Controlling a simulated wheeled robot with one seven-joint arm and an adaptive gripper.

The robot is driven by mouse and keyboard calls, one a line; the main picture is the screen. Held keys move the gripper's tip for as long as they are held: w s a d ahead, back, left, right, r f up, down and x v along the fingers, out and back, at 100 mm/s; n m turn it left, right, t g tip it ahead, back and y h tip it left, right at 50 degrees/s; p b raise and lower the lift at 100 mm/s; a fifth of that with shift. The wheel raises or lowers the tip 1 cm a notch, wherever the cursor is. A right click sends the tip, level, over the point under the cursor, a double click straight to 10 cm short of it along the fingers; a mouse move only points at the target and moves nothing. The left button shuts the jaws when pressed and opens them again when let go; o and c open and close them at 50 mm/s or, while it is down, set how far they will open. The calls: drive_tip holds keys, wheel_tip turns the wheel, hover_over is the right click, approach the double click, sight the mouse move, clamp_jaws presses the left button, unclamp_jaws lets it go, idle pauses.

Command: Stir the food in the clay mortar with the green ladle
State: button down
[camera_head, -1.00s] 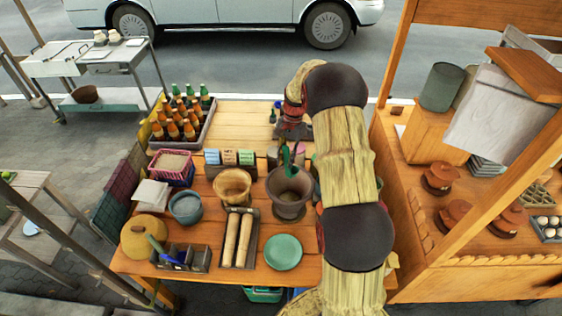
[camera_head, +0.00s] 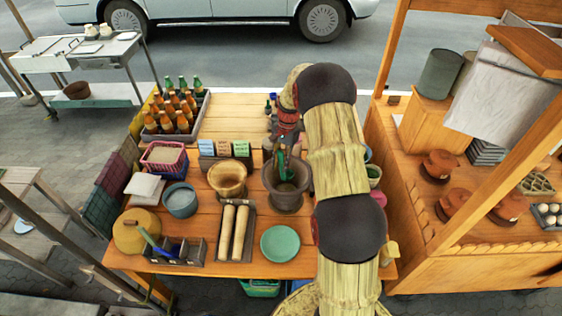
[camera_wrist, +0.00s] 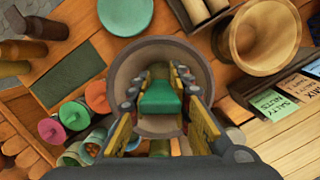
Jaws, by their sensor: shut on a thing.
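The clay mortar (camera_head: 286,200) is a dark grey-brown bowl standing upright on the wooden table, right of a lighter wooden bowl. Its round rim (camera_wrist: 128,68) fills the middle of the wrist view. My gripper (camera_wrist: 160,82) is shut on the green ladle (camera_wrist: 161,104), directly over the mortar's mouth. In the head view the green ladle (camera_head: 282,166) reaches down into the mortar opening. The ladle's lower end and the food inside are hidden by the gripper and the ladle itself.
The wooden bowl (camera_head: 229,180) stands close left of the mortar. A green plate (camera_head: 280,243) and a tray with two rolling pins (camera_head: 241,233) lie in front. Small spice boxes (camera_head: 223,149) stand behind. Pots and cups (camera_wrist: 75,116) crowd the mortar's other side.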

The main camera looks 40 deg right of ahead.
drive_tip(key=d+b+x, duration=0.2)
drive_tip(key=b+x, duration=0.2)
drive_tip(key=x, duration=0.6)
drive_tip(key=shift+w+f+b, duration=0.3)
drive_tip(key=shift+w+b, duration=0.1)
drive_tip(key=shift+s, duration=0.1)
idle(0.3)
